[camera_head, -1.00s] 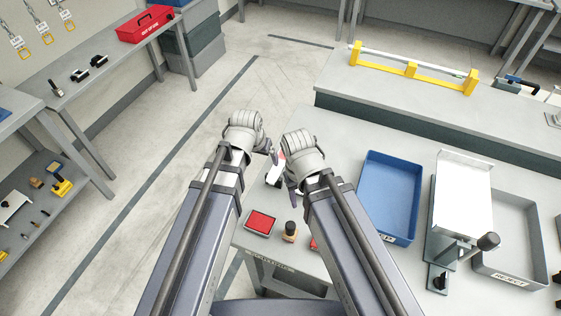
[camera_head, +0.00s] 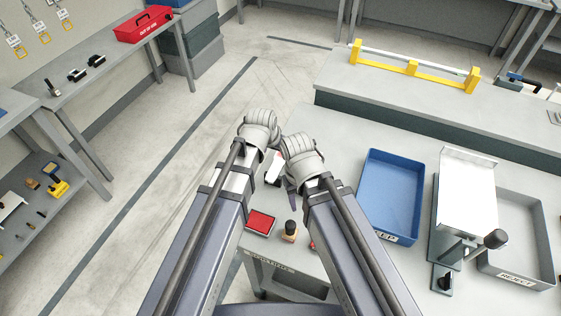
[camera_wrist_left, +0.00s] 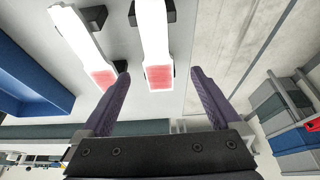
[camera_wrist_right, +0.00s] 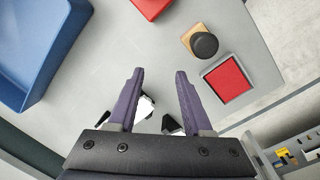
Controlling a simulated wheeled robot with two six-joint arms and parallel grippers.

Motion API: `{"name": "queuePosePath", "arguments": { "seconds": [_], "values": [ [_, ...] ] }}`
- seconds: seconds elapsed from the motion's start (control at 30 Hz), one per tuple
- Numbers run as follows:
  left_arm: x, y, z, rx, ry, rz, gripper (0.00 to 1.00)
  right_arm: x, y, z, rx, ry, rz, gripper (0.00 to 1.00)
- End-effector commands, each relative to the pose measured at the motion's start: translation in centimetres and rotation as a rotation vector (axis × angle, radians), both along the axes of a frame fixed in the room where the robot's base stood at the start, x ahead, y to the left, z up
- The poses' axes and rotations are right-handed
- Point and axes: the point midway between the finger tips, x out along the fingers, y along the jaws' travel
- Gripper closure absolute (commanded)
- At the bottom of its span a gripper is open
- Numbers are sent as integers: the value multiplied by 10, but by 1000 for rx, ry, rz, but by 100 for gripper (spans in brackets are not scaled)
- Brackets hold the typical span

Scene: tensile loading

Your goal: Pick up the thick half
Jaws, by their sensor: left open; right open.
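Two white strips with red ends, the halves, lie side by side in the left wrist view: one at the left (camera_wrist_left: 82,42), one nearer the middle (camera_wrist_left: 154,40). Each has a black block at it. I cannot tell which is the thick one. My left gripper (camera_wrist_left: 160,73) is open, its fingers either side of the middle strip's red end, apparently not touching it. In the head view a strip (camera_head: 274,170) shows partly behind my grippers. My right gripper (camera_wrist_right: 159,71) is open and empty; a white piece (camera_wrist_right: 146,106) and black blocks show beyond its fingers.
A red pad (camera_head: 260,223) and a wooden-based stamp (camera_head: 290,231) stand near the table's front edge. A blue tray (camera_head: 420,197), a grey reject tray (camera_head: 516,282) and a white-topped device (camera_head: 468,195) stand to the right. A yellow rack (camera_head: 413,69) stands on the back ledge.

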Motion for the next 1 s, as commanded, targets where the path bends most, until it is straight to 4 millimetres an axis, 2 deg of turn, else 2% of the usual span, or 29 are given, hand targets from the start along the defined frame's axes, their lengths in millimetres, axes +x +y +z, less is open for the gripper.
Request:
{"name": "queuePosePath", "arguments": {
  "seconds": [0.3,0.63,1.0],
  "values": [
    [19,-11,-39,0,0,0,3,0,0,-39,0,0,0,50],
    [21,-12,-41,0,0,0,3,0,0,-41,0,0,0,50],
    [20,-12,-41,0,0,0,43,0,0,-41,0,0,0,50]
  ]
}}
